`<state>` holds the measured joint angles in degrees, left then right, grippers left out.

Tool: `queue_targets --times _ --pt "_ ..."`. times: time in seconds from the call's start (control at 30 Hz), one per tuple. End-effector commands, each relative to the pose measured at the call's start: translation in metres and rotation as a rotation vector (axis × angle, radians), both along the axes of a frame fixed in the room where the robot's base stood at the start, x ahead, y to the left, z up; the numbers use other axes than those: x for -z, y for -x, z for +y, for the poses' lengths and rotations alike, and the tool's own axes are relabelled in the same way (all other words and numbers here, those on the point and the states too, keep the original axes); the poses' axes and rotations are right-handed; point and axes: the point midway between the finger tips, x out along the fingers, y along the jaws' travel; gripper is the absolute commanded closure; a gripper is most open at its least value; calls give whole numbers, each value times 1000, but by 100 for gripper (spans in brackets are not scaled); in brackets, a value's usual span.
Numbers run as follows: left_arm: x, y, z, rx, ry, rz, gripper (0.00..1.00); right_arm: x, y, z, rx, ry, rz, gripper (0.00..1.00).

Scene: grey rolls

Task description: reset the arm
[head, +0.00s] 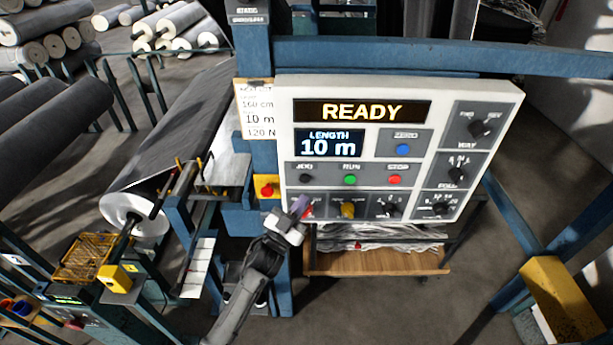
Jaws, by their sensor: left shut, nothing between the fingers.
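My left arm reaches up from the bottom of the head view. Its left gripper (300,207) is shut and empty, at the lower left corner of the white control panel (400,90). The fingertips cover part of the leftmost control in the panel's bottom row; I cannot tell whether they touch it. The panel's upper display (362,111) reads READY, and the length display (329,144) reads 10 m. My right gripper is not in view.
A red button on a yellow box (267,190) sits just left of the panel. A blue beam (440,57) runs above it. A wooden shelf (375,262) lies below. A large grey roll (185,130) is at left. Floor shows at right.

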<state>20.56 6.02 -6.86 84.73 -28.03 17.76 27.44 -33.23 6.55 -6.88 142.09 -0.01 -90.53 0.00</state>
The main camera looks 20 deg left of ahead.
Motion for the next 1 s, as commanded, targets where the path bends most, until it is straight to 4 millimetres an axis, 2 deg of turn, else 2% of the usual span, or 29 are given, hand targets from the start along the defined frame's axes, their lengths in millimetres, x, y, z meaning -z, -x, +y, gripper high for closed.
queue_targets --times 0.23,0.33,0.5,0.63,0.77,0.87,0.97,1.0 --pt "0 0 0 -10 -18 -5 100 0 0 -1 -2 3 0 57" --pt "9 -7 7 -77 -56 47 100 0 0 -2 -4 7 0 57" --pt "42 -23 33 -265 -103 284 100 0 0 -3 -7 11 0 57" --pt "48 -21 52 -389 -112 479 100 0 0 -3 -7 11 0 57" --pt "40 -6 61 -460 -108 657 100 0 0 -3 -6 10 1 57" --pt "28 14 62 -478 -103 780 100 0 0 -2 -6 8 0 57" --pt "21 45 58 -468 -107 910 100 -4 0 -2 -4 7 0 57" --pt "21 60 55 -456 -111 965 100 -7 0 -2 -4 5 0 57"
